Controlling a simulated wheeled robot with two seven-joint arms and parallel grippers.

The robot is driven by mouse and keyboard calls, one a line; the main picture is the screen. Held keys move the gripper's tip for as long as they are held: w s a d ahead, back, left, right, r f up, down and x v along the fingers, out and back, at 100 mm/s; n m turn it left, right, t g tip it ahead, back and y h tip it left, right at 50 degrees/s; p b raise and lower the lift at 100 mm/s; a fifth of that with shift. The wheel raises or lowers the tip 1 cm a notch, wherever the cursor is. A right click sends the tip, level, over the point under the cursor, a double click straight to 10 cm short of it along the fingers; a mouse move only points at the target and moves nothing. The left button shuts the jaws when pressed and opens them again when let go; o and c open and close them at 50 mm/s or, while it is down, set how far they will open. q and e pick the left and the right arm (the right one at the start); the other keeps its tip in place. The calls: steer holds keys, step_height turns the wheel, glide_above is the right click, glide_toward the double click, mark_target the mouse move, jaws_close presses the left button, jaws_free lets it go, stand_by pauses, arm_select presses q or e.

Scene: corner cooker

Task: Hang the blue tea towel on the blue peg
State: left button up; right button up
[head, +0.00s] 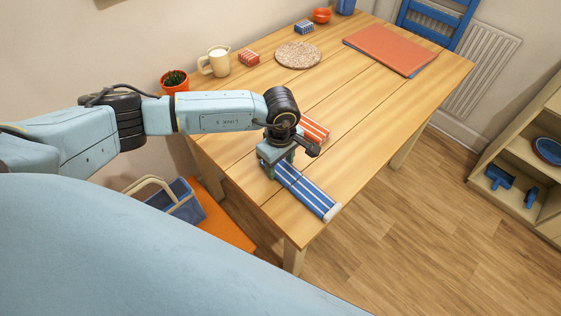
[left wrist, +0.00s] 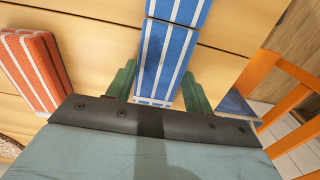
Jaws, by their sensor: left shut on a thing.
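The blue tea towel (head: 307,190), with white stripes, lies folded into a long narrow strip at the table's near corner. In the left wrist view the towel (left wrist: 168,50) runs up between the two green fingers. My left gripper (head: 277,163) points down over the towel's far end and is shut on it. The left gripper's fingers (left wrist: 158,88) lie along the towel's two long sides. I cannot tell whether the towel is clear of the table top. The blue peg is in neither view. My right gripper is not in view.
A red striped folded towel (head: 315,130) lies close beside the left gripper. The wooden table (head: 345,120) also holds a cork mat (head: 298,55), a jug (head: 216,62) and an orange folder (head: 390,50). An orange chair (head: 225,222) with a blue bag stands by the near edge.

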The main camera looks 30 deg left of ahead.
mark_target(282, 166)
arm_select(q)
steer(key=o, duration=1)
step_height(282, 166, up, 13)
steer(key=p, duration=0.1)
steer(key=shift+w+r, duration=0.15)
steer(key=shift+w, duration=0.1)
steer(key=shift+d, duration=0.1)
